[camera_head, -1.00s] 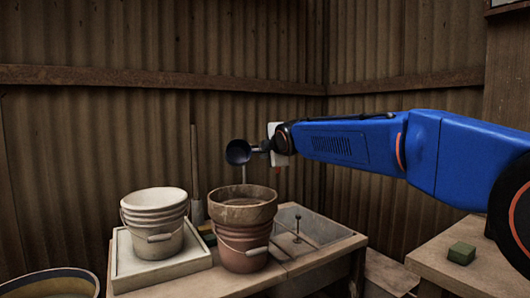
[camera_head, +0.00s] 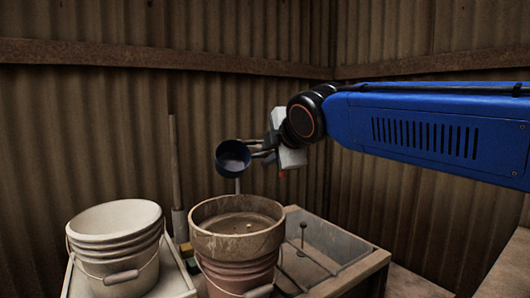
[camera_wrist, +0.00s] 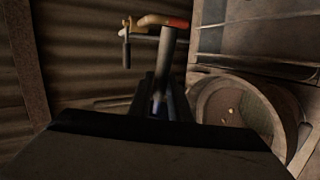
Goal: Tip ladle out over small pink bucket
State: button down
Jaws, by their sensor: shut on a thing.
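My gripper (camera_head: 268,148) is shut on the ladle's handle. The ladle (camera_head: 232,160) is a small dark blue cup, its mouth tilted toward the head camera, with a greyish inside. It hangs above the back left of a wide brown rim on the small pink bucket (camera_head: 240,278), apart from it. A thin pale vertical strip shows between cup and rim; I cannot tell if it is a stream or something behind. Small yellowish specks lie inside the round brown top (camera_head: 237,240). In the wrist view my dark fingers (camera_wrist: 158,100) surround a grey rod.
A whitish bucket (camera_head: 115,250) stands on a pale tray (camera_head: 180,285) at the left. A grey open basin (camera_head: 320,250) is set in the bench to the right. A long-handled tool (camera_head: 175,170) leans at the corrugated wall behind.

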jog(key=shift+w+a+r+g+h, duration=0.1)
jog(key=shift+g+h, duration=0.55)
jog(key=shift+g, duration=0.95)
jog(key=shift+w+f+g+h, duration=0.15)
jog(key=shift+g+h, duration=0.45)
jog(key=shift+g, duration=1)
jog(key=shift+w+a+r+g+h, duration=0.15)
jog(key=shift+g+h, duration=0.5)
jog(key=shift+g, duration=0.95)
